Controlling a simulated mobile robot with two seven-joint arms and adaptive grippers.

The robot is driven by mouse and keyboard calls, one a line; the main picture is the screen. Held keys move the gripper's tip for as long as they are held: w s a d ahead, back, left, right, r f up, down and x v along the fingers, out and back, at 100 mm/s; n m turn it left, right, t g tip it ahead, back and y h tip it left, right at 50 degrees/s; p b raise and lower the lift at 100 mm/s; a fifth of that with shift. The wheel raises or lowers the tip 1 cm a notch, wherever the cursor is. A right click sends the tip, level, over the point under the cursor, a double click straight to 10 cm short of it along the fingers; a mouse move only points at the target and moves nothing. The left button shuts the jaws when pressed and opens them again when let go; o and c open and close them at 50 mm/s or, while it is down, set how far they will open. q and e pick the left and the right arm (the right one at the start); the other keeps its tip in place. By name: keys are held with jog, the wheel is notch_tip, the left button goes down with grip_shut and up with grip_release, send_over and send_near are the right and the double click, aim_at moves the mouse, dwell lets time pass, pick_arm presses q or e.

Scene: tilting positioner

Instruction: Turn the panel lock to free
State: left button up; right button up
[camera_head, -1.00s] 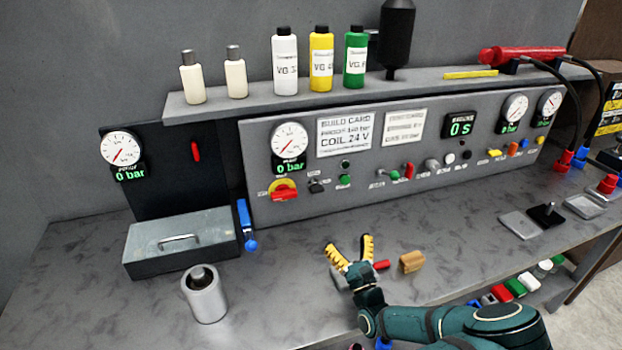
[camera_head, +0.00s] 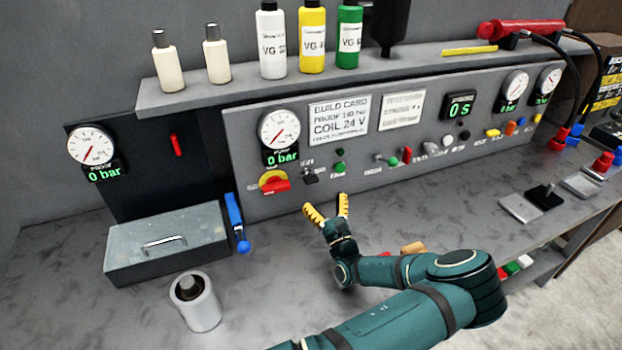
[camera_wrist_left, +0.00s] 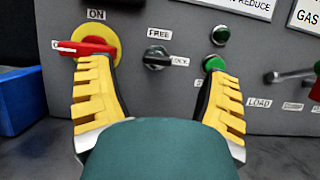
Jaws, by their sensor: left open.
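The panel lock is a small black knob (camera_wrist_left: 157,61) on the grey panel, with a FREE label above it and a partly covered LOCK label to its right. Its handle lies roughly level, toward the LOCK label. In the head view the knob (camera_head: 310,176) sits right of the red and yellow switch. My left gripper (camera_head: 328,209) is open and empty, in front of and below the knob. In the left wrist view its yellow fingers (camera_wrist_left: 158,70) stand wide on either side of the knob, apparently short of it. My right gripper is not in view.
The red switch handle (camera_wrist_left: 84,48) on its yellow plate is close to the left finger in the wrist view. A green button (camera_wrist_left: 214,64) is by the right finger. A blue lever (camera_head: 237,222) and a metal box (camera_head: 165,240) stand to the left. The bench in front is mostly clear.

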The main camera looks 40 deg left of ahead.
aim_at(313, 183)
pick_arm(q)
jog(key=w+a, duration=0.1)
jog(key=a, duration=0.1)
jog(key=w+a, duration=0.1)
jog(key=a, duration=0.2)
jog(key=w+a, duration=0.2)
jog(key=shift+a+r, duration=0.25)
jog(key=shift+r, duration=0.1)
jog(key=shift+w+a+r, duration=0.15)
jog(key=shift+a+r, duration=0.05)
jog(key=shift+a, duration=0.15)
jog(key=c, duration=1.2)
